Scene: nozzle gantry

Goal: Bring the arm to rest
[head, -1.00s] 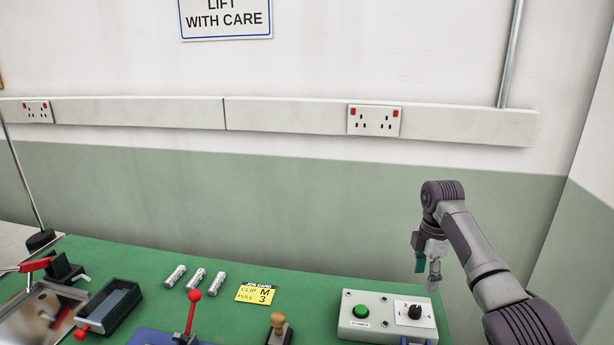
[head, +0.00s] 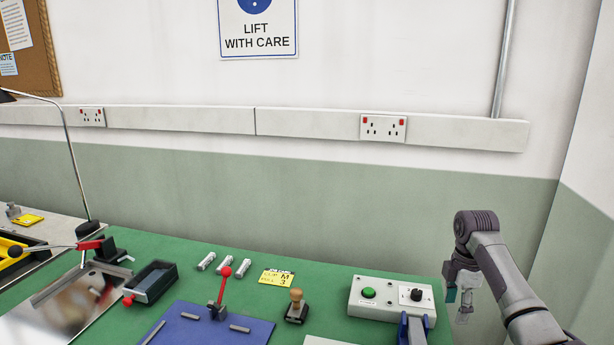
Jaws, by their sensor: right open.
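My right gripper (head: 459,301) hangs at the end of my right arm on the right side of the head view. It points down, is open and holds nothing that I can see. It is just right of the grey control box (head: 360,308), apart from it in the picture. The box has a green button (head: 368,293) and a black dial (head: 416,295). My left gripper is not in view.
A red-knobbed lever (head: 224,285) stands on a blue plate (head: 190,325). Near it are a wooden-handled stamp (head: 296,307), a yellow job card (head: 276,277), several silver cylinders (head: 226,262) and a black tray (head: 152,282). The green mat is bare near the wall.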

